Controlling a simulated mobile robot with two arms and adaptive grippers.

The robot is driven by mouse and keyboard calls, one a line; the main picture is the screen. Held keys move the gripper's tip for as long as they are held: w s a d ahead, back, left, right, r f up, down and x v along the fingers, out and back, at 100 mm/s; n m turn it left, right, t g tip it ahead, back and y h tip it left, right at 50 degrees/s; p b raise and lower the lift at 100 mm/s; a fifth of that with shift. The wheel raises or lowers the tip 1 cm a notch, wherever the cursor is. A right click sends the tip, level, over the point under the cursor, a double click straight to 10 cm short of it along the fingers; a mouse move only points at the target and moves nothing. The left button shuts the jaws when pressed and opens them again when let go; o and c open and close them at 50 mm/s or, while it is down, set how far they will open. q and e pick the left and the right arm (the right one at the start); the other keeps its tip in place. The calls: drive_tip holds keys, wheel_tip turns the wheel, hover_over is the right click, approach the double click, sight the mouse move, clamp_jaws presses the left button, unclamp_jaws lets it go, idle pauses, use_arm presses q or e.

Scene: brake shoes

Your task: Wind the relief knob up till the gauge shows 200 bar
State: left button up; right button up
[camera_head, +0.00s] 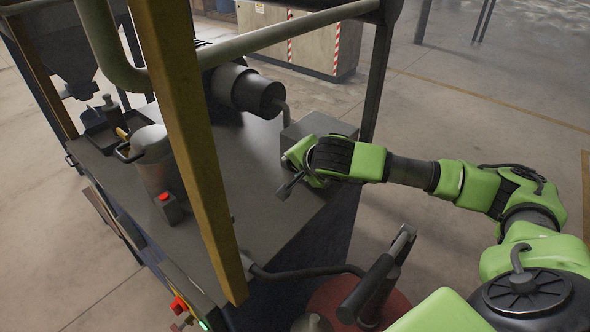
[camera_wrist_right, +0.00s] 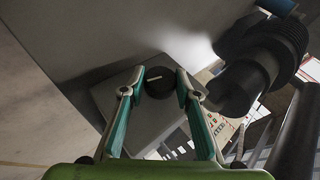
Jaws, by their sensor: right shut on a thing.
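My right gripper (camera_head: 290,183) is over the near right part of the machine's grey top, beside a grey block (camera_head: 308,124). In the right wrist view, the right gripper (camera_wrist_right: 160,84) is shut on the relief knob (camera_wrist_right: 161,88), a dark round knob with a pale line across its face. The knob sits at the grey block (camera_wrist_right: 112,90), with one finger on each side of it. The knob is hidden in the head view. No readable gauge dial shows in either view. My left gripper is not in view.
A dark motor (camera_head: 255,92) stands behind the block. A yellow post (camera_head: 190,150) rises in front of the grey bench top (camera_head: 245,165). A metal canister (camera_head: 152,160) and a small red-button box (camera_head: 168,207) stand at left. Open floor lies to the right.

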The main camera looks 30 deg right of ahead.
drive_tip(key=o, duration=1.1)
drive_tip(key=v, duration=1.2)
drive_tip(key=shift+s+d+f, duration=0.1)
